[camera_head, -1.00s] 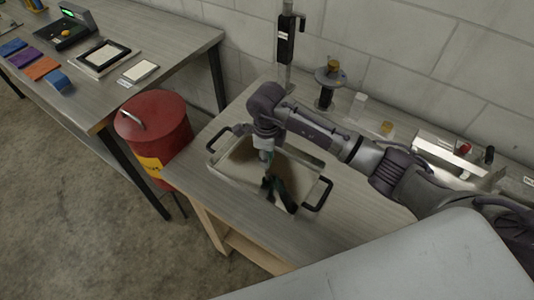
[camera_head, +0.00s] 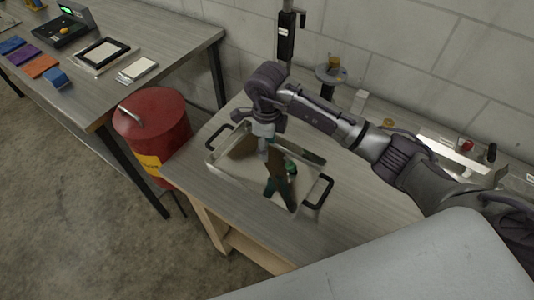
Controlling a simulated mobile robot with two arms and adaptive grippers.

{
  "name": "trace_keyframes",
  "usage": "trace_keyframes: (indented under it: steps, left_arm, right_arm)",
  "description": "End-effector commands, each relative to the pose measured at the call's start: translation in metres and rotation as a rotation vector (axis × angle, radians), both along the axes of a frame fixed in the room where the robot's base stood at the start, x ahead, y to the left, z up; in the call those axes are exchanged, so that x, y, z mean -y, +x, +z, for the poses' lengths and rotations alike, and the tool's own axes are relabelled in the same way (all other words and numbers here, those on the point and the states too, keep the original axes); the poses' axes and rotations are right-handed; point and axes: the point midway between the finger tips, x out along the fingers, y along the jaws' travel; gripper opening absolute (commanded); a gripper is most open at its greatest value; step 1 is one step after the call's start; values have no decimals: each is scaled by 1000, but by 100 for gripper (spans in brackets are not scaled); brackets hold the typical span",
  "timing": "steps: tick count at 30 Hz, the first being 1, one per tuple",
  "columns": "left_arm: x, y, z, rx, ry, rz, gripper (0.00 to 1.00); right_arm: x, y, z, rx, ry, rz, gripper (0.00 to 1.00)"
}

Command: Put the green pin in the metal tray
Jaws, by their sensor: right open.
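The metal tray (camera_head: 222,167) is a shiny shallow pan with two black handles on the wooden-topped bench. My right gripper (camera_head: 264,153) points down over the middle of the tray and is open. A small green shape, which looks like the green pin (camera_head: 291,168), shows within the tray's outline, right of the gripper and apart from it in the picture. A dark green patch lies just below it; I cannot tell whether this is part of the pin or a reflection in the metal. My left gripper is not in view.
A red drum (camera_head: 152,130) stands left of the bench. Behind the tray are a black stand (camera_head: 327,88), small bottles and a bright long tray (camera_head: 448,155). Another table (camera_head: 160,45) at upper left holds coloured items and a scale. The bench front is clear.

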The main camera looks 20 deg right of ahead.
Motion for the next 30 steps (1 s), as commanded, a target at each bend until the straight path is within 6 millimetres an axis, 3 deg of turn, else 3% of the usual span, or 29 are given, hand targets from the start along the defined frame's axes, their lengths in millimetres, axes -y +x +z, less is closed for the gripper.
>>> trace_keyframes:
  steps: [6,12,18,30]
  left_arm:
    - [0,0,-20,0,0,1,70]
    - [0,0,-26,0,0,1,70]
    - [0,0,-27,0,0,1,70]
    - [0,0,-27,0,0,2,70]
  right_arm:
    - [0,1,46,6,0,0,54]
    - [0,0,74,2,0,-1,54]
    - [0,-1,82,-1,-1,-1,54]
    - [0,-1,82,-1,-1,-1,54]
